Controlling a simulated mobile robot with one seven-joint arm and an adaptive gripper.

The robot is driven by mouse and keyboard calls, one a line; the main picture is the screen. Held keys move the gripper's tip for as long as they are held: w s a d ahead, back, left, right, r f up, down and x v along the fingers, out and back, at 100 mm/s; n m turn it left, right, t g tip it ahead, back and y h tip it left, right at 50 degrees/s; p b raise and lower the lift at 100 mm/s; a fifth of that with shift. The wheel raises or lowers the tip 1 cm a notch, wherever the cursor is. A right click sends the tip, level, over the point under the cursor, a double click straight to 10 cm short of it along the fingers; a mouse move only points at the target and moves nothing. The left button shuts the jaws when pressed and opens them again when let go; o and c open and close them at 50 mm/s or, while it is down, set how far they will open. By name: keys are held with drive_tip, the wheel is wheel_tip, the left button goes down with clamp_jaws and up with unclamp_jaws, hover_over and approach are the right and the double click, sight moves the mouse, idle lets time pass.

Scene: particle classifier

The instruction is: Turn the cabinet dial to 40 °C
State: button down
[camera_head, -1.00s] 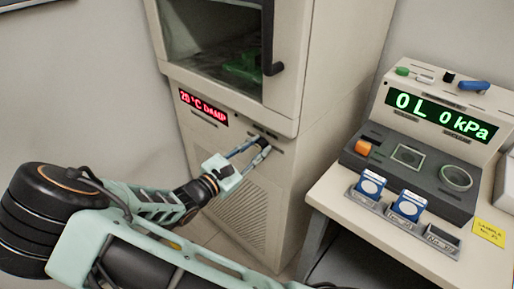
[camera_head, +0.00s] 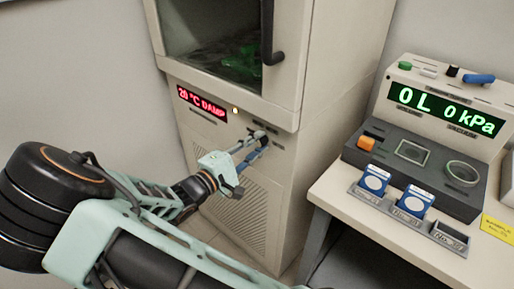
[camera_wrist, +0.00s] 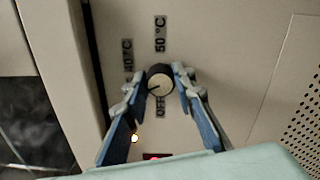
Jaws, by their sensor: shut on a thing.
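The cabinet (camera_head: 285,120) stands in the middle of the head view. Its red display (camera_head: 202,104) appears to read 20 °C DAMP. The dial (camera_wrist: 160,82) is a round knob with a dark rim and a pale face. The labels around it read 40 °C at left, 50 °C above and OFF below. A short dark mark lies on the left of the face; its exact setting is hard to tell. My gripper (camera_wrist: 160,84) has one finger on each side of the dial and is shut on it. In the head view my gripper (camera_head: 258,142) largely hides the dial.
A small light (camera_head: 235,110) glows right of the display. The cabinet's window door with a black handle (camera_head: 272,45) is above. At right, a bench (camera_head: 345,205) carries a console (camera_head: 420,165) reading 0 L 0 kPa and a rack with two blue-and-white items.

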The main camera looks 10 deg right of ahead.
drive_tip(key=m+b, duration=0.1)
drive_tip(key=m, duration=0.1)
drive_tip(key=m+b, duration=0.3)
drive_tip(key=shift+f+m, duration=0.3)
drive_tip(key=m+b, duration=0.2)
drive_tip(key=m, duration=0.1)
drive_tip(key=shift+b, duration=0.35)
drive_tip(key=shift+r+m+b, duration=0.1)
drive_tip(key=shift+m+b, duration=0.65)
drive_tip(key=shift+m, duration=0.15)
drive_tip(key=shift+r, duration=0.1)
drive_tip(key=c, duration=1.6)
unclamp_jaws()
drive_tip(key=shift+a, duration=0.15)
drive_tip(key=v, duration=1.2)
